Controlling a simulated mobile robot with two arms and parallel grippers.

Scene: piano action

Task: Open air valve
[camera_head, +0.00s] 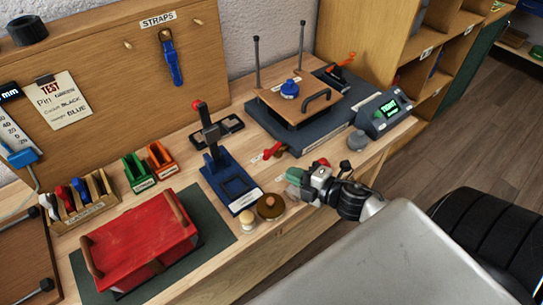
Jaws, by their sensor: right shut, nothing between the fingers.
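A small red lever (273,150), which looks like the air valve, sits on the bench in front of the dark blue press base, with a small label to its left. My right gripper (297,183) is low over the front of the bench, a little to the right of and nearer than the red lever, apart from it. It is shut and looks empty. A greenish piece shows at its tip; I cannot tell whether it belongs to the gripper. My left gripper is not in view.
A press with a wooden plate (275,104) and a display box (386,116) stand behind. A blue stand (232,186), a brown round knob (271,206) and a grey knob (357,140) are near my right gripper. A red case (141,240) lies at the left front.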

